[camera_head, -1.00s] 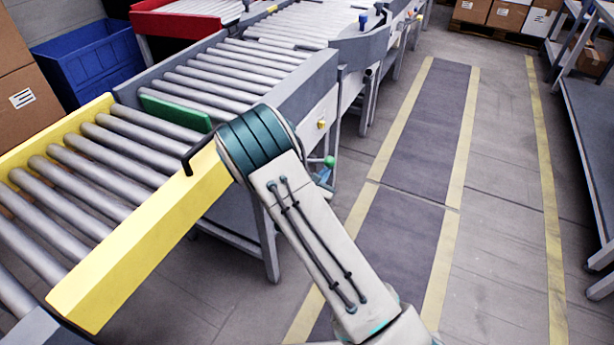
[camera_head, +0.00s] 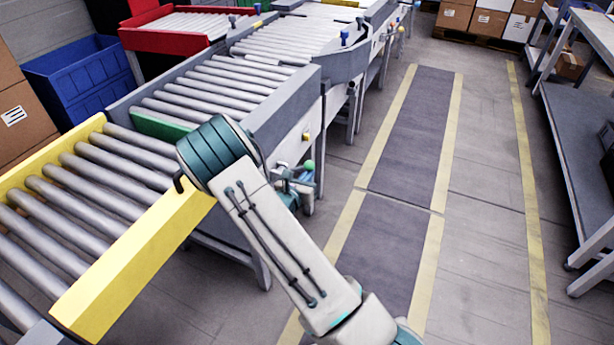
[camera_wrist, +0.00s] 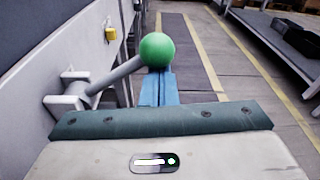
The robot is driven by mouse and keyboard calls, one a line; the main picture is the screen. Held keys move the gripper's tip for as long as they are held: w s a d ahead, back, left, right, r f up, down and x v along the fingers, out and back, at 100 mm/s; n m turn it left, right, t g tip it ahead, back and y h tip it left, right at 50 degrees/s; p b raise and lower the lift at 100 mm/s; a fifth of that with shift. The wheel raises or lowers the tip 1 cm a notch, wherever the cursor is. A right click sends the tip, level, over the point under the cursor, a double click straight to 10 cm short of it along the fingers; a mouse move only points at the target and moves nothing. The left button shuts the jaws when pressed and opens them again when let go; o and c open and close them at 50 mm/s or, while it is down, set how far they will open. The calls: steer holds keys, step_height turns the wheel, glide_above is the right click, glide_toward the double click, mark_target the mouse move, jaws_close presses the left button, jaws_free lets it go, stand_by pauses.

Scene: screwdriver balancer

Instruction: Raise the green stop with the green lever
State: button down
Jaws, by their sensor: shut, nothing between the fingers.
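The green stop (camera_head: 163,127) is a flat green bar across the rollers, just beyond the yellow-framed section. My arm hides its right end. The green lever (camera_head: 308,165) is on the conveyor's right side, with its round green knob showing. In the wrist view the lever's knob (camera_wrist: 157,49) tops a grey rod that slants up and right from a white bracket. My gripper (camera_head: 295,181) is beside the knob, low at the conveyor's side. In the wrist view the blue fingers of my gripper (camera_wrist: 157,88) are shut and empty, partly hidden behind the knob. Contact cannot be told.
The yellow side rail (camera_head: 140,262) runs close under my arm. A small yellow part (camera_head: 306,136) sits on the conveyor's side, above the lever. The floor aisle (camera_head: 400,205) to the right is clear, and a grey metal bench (camera_head: 580,130) stands beyond it.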

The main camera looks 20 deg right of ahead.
stand_by(0.3)
step_height(320, 180, down, 4)
steer(key=d+b, duration=0.1)
steer(key=b, duration=0.3)
steer(key=p+v, duration=0.2)
steer(key=v, duration=0.8)
steer(key=shift+r, duration=0.15)
steer(key=s+d+r+m+g+p, duration=0.4)
steer(key=s+d+r+m+g, duration=0.15)
steer(key=s+r+m, duration=0.35)
steer(key=s+d+r+m+g+p, duration=0.35)
steer(key=s+r+m+g, duration=0.2)
steer(key=r+m, duration=0.35)
steer(key=s+a+r+m+y+p, duration=0.3)
steer(key=s+a+r+m+y, duration=0.1)
steer(key=r, duration=0.5)
steer(key=s+a+r+m+t+y+p, duration=0.1)
steer(key=s+a+r+m+y+p, duration=0.3)
steer(key=s+r+m+y, duration=0.3)
step_height(320, 180, up, 2)
steer(key=shift+a+r+t+p, duration=0.15)
steer(key=shift+a+t+p, duration=0.05)
steer(key=shift+t+p, duration=0.1)
